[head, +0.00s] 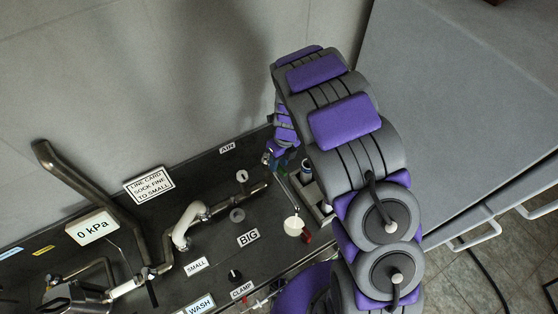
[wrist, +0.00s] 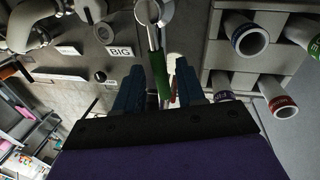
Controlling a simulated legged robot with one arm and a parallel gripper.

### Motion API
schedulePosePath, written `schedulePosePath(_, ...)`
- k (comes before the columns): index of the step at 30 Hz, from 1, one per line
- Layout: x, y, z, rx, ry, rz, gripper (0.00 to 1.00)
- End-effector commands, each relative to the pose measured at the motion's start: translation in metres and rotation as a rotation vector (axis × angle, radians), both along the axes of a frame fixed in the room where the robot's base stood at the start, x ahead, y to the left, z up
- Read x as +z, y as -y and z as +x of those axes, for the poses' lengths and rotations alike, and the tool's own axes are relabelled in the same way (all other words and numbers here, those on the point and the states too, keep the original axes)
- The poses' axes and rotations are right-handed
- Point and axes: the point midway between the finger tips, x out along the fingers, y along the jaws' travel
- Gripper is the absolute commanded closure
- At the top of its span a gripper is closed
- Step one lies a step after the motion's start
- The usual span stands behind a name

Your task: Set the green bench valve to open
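The green bench valve handle (wrist: 163,80) shows in the wrist view as a green sleeve on a metal lever, below a round metal fitting (wrist: 154,12). My gripper (wrist: 158,78) is open, with one dark blue finger on each side of the green handle. Gaps show between the handle and both fingers, and I see no clear contact. In the head view my gripper (head: 275,158) is at the back of the bench, mostly hidden behind my arm. The valve is too small and covered there to read its position.
The dark bench (head: 215,175) carries pipes, a white elbow (head: 186,224), a gauge reading 0 kPa (head: 93,228), and a BIG label (head: 248,238). A white cup-like part (head: 293,226) stands near the front edge. Ringed tubes (wrist: 247,40) sit close on the right in the wrist view.

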Motion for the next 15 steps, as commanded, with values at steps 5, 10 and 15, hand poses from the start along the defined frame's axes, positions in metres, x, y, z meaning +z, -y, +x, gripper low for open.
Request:
schedulePosePath(5, 0.000, 0.001, -0.001, 0.001, -0.002, 0.000, 0.57)
schedulePosePath(10, 0.003, 0.002, 0.000, 0.001, -0.002, 0.000, 0.57)
schedulePosePath(15, 0.024, 0.005, 0.003, 0.001, 0.002, -0.001, 0.57)
